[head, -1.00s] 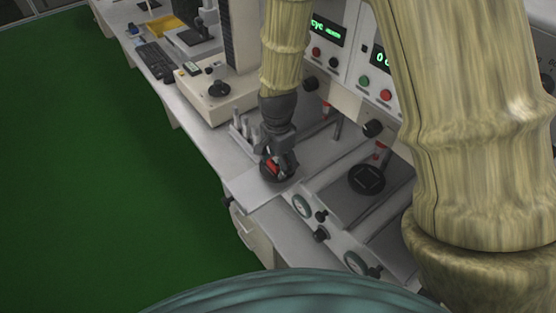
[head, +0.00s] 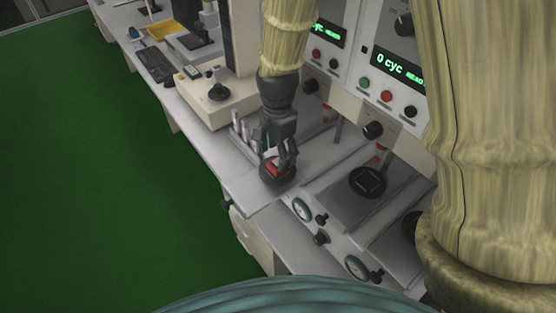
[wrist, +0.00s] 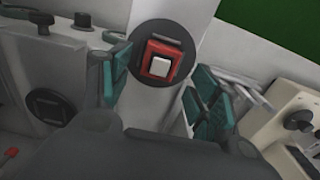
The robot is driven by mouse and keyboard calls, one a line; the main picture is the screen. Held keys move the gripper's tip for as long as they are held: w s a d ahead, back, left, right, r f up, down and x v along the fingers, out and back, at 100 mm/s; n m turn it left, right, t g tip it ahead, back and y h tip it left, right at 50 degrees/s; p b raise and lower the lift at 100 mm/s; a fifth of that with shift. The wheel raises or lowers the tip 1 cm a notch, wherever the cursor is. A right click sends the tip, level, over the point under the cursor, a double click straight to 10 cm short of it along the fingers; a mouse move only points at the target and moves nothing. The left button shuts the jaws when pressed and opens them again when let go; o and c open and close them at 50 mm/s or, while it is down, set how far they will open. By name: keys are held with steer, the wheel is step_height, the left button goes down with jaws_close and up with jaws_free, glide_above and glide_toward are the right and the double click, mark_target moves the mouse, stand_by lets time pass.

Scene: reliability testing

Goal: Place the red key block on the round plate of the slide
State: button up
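The red key block (head: 274,169) has a white key top (wrist: 160,66) and sits on the dark round plate (head: 279,182) at the front of the near slide. In the wrist view a square outline on the round plate (wrist: 174,29) shows around and beyond the block; I cannot tell whether the block sits fully flat in it. My gripper (head: 279,158) is just above the block, pointing down. In the wrist view its teal finger pads stand apart on either side of the block, with gaps between them and it.
A second slide with a round plate (head: 367,182) lies to the right. Gauges (head: 301,209) and knobs line the front edge. A holder with several upright pins (head: 240,135) stands left of my gripper. The tester panel (head: 385,90) rises behind.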

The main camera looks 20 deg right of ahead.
step_height(320, 180, up, 8)
steer(key=b, duration=0.2)
stand_by(0.3)
stand_by(1.3)
